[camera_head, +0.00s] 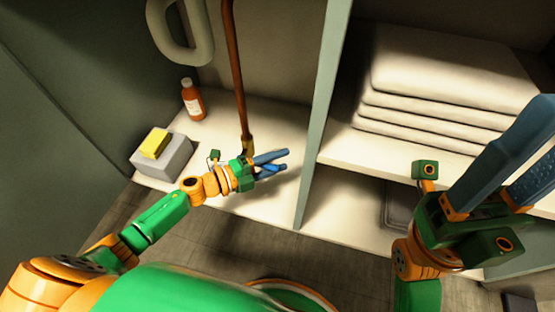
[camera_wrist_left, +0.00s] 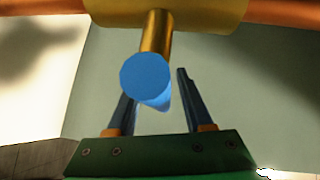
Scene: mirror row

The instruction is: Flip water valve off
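A copper pipe (camera_head: 236,70) runs down to a brass valve body (camera_head: 247,145) above the cabinet's white floor. In the left wrist view, a short brass stem (camera_wrist_left: 156,35) leads to the valve's blue handle (camera_wrist_left: 146,75), which is seen end-on. My left gripper (camera_head: 283,160) is right at the valve. It also shows in the left wrist view (camera_wrist_left: 156,85), with its fingers apart and the handle between or just in front of them, nearer the left finger. Contact cannot be told. My right gripper (camera_head: 535,148) is raised at the right, fingers apart and empty.
An orange-brown bottle (camera_head: 192,101) and a grey block (camera_head: 165,157) with a yellow sponge (camera_head: 155,144) stand left of the valve. A divider panel (camera_head: 322,110) rises close to its right. Folded white towels (camera_head: 440,75) lie on the right shelf.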

